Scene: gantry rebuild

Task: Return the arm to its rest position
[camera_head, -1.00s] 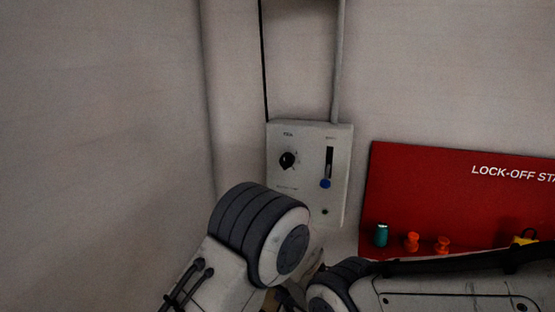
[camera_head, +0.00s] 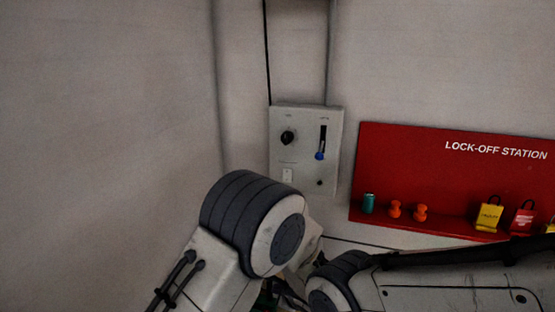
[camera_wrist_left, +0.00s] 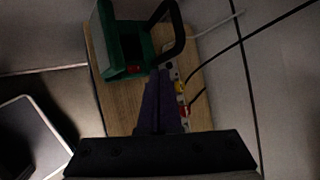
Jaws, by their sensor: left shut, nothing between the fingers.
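My left arm's big rounded joint (camera_head: 255,225) fills the lower middle of the head view, in front of the wall below the grey control box. My left gripper (camera_wrist_left: 160,78) shows in the left wrist view as two dark purple fingers side by side, shut with nothing between them. The fingers point over a wooden surface (camera_wrist_left: 118,108), close to a green thing with a black handle (camera_wrist_left: 125,45). In the head view my arm links mostly hide the gripper. I do not see my right gripper.
The grey control box (camera_head: 305,180) with a black knob and a blue-tipped slider is on the wall. A red lock-off station (camera_head: 400,160) to its right holds a teal cylinder, orange pieces and padlocks. In the wrist view, cables (camera_wrist_left: 235,45) run beside the wooden surface.

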